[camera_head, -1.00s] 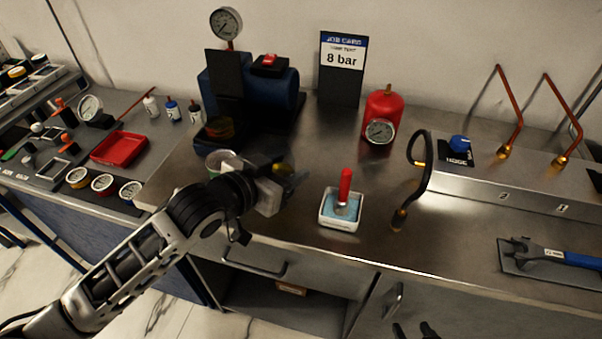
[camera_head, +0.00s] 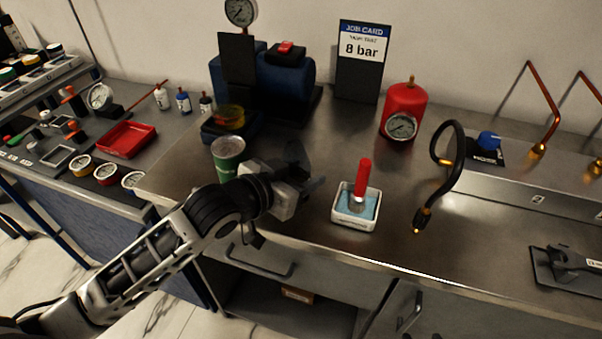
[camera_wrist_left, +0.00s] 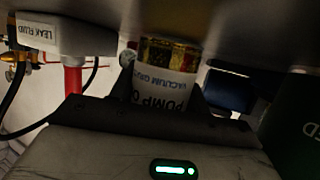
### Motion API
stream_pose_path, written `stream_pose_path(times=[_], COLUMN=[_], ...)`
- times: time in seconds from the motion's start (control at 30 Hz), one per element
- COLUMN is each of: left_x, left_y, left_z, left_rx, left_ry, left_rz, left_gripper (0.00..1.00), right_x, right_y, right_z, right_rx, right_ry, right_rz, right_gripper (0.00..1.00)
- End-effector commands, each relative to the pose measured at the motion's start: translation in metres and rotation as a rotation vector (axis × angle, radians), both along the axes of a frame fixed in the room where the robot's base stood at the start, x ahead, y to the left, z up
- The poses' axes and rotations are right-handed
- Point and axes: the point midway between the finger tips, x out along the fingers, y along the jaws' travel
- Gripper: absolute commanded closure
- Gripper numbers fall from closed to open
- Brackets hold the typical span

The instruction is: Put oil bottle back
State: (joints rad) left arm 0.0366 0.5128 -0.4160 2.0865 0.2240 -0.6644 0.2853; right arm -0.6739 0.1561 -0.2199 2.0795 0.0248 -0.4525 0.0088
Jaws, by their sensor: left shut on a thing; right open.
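The oil bottle (camera_wrist_left: 168,88) shows in the left wrist view, with a white label reading "PUMP O..." and a gold-and-red band. My left gripper (camera_wrist_left: 165,100) is shut on it, with a dark finger at each side. In the head view my left gripper (camera_head: 300,182) is above the front of the steel bench, between the green cup and the white tray. There the bottle is mostly hidden by the gripper. The blue pump (camera_head: 285,78) stands behind, with an amber part (camera_head: 230,117) at its front. My right gripper is not in view.
A green cup (camera_head: 228,160) stands just left of my gripper. The white tray (camera_head: 345,217) with a red-handled brush (camera_head: 364,178) is close on the right. A red tank (camera_head: 404,105) and black hose (camera_head: 460,165) are further right. Small bottles (camera_head: 183,100) stand on the left bench.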

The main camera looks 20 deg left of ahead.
Motion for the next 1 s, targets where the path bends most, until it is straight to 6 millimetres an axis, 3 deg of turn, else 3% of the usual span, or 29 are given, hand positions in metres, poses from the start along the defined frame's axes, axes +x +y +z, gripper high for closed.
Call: stream_pose_path(times=[0.03, 0.1, 0.47, 1.0], left_x=[0.000, 0.000, 0.000, -0.088], left_y=[0.000, 0.000, 0.000, 0.039], left_z=[-0.002, -0.001, 0.004, 0.035], left_rx=[0.000, 0.000, -0.001, 0.001], left_ry=[0.001, 0.001, -0.002, 0.004], left_rz=[0.000, 0.000, -0.001, -0.001], left_gripper=[0.50, 0.31, 0.31, 0.31], right_x=[0.000, 0.000, 0.002, 0.005], right_y=[0.000, 0.000, 0.001, 0.001], right_z=[0.000, 0.000, 0.001, 0.001], right_rx=[0.000, 0.000, 0.004, 0.007], right_ry=[0.000, 0.000, -0.004, -0.008], right_rz=[0.000, 0.000, -0.005, -0.008], right_gripper=[0.59, 0.59, 0.59, 0.59])
